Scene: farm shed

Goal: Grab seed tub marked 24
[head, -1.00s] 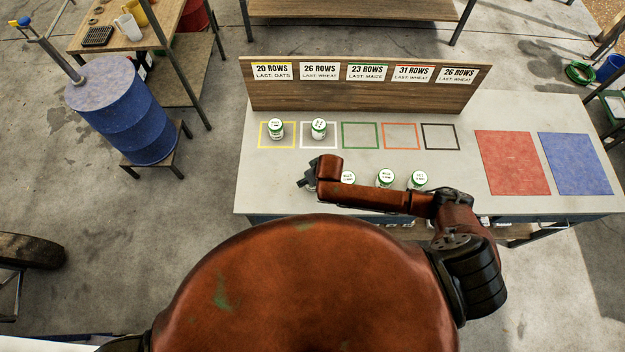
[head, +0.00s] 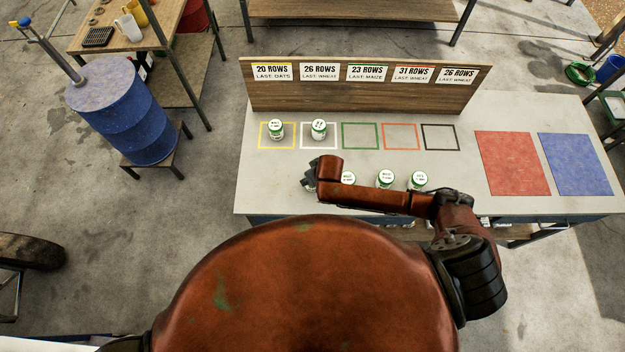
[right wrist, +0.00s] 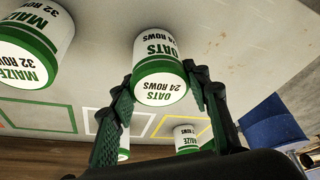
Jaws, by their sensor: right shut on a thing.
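The seed tub marked "OATS 24 ROWS" (right wrist: 160,58) is white with a green band and stands between the fingers of my right gripper (right wrist: 160,80) in the right wrist view. The fingers press on its two sides, shut on it. It appears upright on the table. In the head view, my right gripper (head: 309,180) is at the table's near left, and the tub is hidden beneath the gripper and arm. My left gripper is not in view.
A "MAIZE 32 ROWS" tub (right wrist: 35,45) stands beside the held one. In the head view, more tubs (head: 386,178) line the near edge. Two tubs stand in the yellow (head: 262,142) and white (head: 304,146) squares; green, orange and black squares are empty. A sign board (head: 365,98) stands behind.

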